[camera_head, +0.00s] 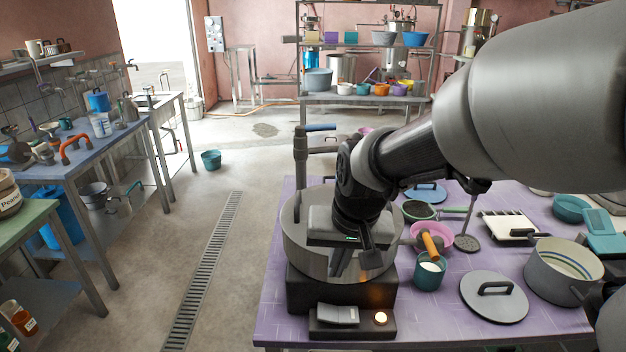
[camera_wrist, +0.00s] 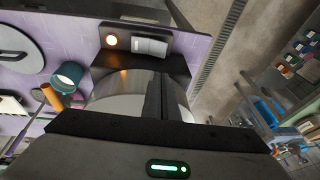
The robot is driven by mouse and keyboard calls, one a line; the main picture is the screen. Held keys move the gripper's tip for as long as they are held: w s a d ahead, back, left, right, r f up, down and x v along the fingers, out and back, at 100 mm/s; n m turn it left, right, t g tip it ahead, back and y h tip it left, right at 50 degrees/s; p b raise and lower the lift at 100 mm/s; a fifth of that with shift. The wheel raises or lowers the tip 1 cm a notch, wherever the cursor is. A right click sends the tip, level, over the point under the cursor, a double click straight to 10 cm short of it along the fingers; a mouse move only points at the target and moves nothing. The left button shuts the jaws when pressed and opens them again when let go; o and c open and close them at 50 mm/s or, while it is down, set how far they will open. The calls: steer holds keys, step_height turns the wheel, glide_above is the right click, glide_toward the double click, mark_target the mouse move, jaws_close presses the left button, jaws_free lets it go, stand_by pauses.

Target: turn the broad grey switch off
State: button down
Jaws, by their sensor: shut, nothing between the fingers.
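The broad grey switch (camera_head: 337,314) is a wide grey rocker on a black control box in front of the large steel pot (camera_head: 300,245), at the near edge of the purple table. A round light (camera_head: 380,318) glows to its right. The wrist view also shows the switch (camera_wrist: 150,46) at the top, with the glowing light (camera_wrist: 111,40) to its left. My gripper (camera_head: 350,264) is shut and empty, pointing down at the pot, above and behind the switch and apart from it. Whether its fingers touch the pot is unclear.
The pot stands on a black burner base (camera_head: 340,293). To its right are a teal cup (camera_head: 430,277) with an orange-handled tool, a pink bowl (camera_head: 434,235), a grey lid (camera_head: 493,297) and a cream pot (camera_head: 562,275).

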steer(key=b, duration=0.2)
glide_above(320, 307)
steer(key=s, duration=0.1)
steer(key=f, duration=0.8)
steer(key=d+f, duration=0.1)
steer(key=f, duration=0.3)
steer(key=shift+s, duration=0.1)
steer(key=shift+a+f, duration=0.3)
steer(key=shift+f, duration=0.4)
steer(key=shift+f, duration=0.1)
